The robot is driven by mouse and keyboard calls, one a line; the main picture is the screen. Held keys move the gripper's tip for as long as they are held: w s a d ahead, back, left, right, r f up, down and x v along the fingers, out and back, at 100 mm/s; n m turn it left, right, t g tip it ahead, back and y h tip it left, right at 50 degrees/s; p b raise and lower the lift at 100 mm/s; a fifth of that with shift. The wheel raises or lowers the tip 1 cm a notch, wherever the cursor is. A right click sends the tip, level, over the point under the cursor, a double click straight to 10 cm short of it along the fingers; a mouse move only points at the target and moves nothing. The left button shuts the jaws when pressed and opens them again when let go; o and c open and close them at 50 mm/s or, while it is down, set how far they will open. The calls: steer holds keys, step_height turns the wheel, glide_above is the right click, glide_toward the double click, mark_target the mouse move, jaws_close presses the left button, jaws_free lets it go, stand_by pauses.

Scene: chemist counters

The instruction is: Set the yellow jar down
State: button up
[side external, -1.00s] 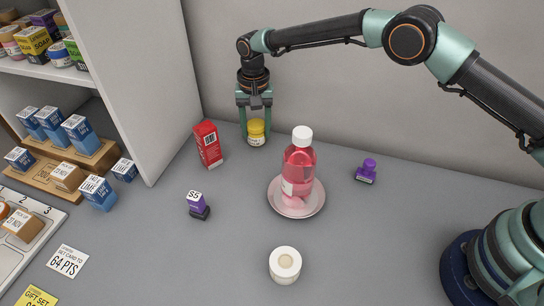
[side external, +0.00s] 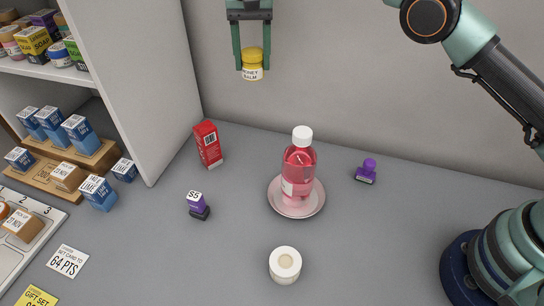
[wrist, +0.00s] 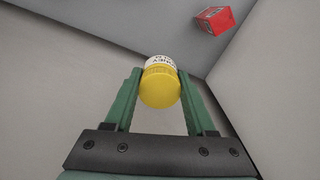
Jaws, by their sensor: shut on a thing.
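The yellow jar (side external: 252,66) has a yellow lid and a white label band. My gripper (side external: 252,68) is shut on it and holds it upright, well above the counter, in front of the back wall. In the wrist view the yellow jar (wrist: 160,84) sits between the two green fingers of my gripper (wrist: 160,88), lid towards the camera. The grey counter (side external: 240,255) is below.
A red box (side external: 208,144) stands near the shelf's side panel (side external: 130,75). A pink bottle (side external: 299,165) stands on a pink saucer (side external: 318,207).

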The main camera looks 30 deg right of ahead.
steer(key=shift+s+a+r, duration=0.15)
steer(key=shift+a+r, duration=0.05)
steer(key=s+a, duration=2.2)
steer(key=s, duration=0.3)
steer(key=shift+m, duration=0.3)
step_height(320, 180, down, 20)
steer(key=shift+s+a+r, duration=0.1)
steer(key=shift+a+r, duration=0.05)
steer(key=shift+r, duration=0.05)
steer(key=shift+f, duration=0.1)
steer(key=o, duration=1.4)
steer(key=shift+c, duration=0.2)
